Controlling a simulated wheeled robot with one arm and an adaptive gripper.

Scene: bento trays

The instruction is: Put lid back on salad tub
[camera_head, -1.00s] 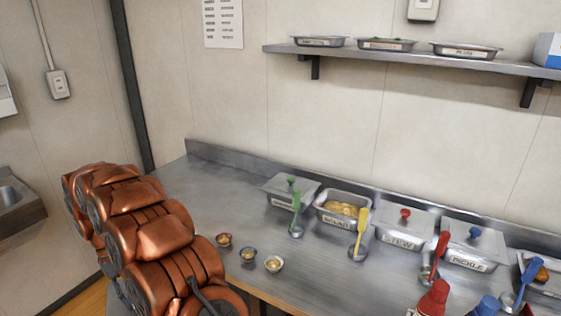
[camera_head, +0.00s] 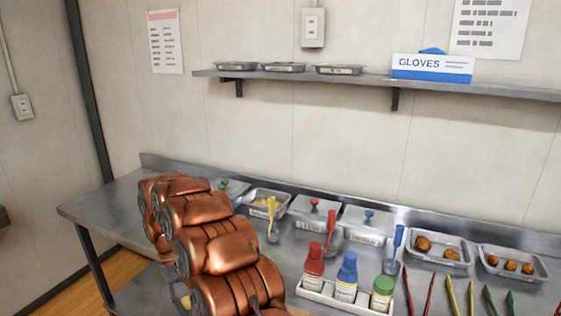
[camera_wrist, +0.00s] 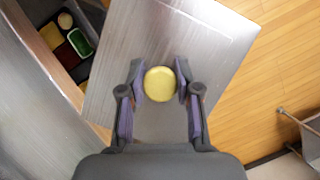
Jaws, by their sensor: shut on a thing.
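In the wrist view, my gripper (camera_wrist: 160,86) is shut on the round yellow knob (camera_wrist: 160,80) of a flat grey metal lid (camera_wrist: 205,40). The lid is held in the air, with wooden floor showing beyond its right edge. In the head view, the salad tub (camera_head: 285,203) stands uncovered on the steel counter, with yellowish food inside and a yellow-handled ladle (camera_head: 272,212) at its front.
The stew tub (camera_head: 310,222) with a red knob and a blue-knobbed tub (camera_head: 365,232) are lidded, right of the salad tub. A bottle rack (camera_head: 325,292), food trays (camera_head: 437,262) and tongs lie further right. A tray with compartments (camera_wrist: 72,62) shows below in the wrist view.

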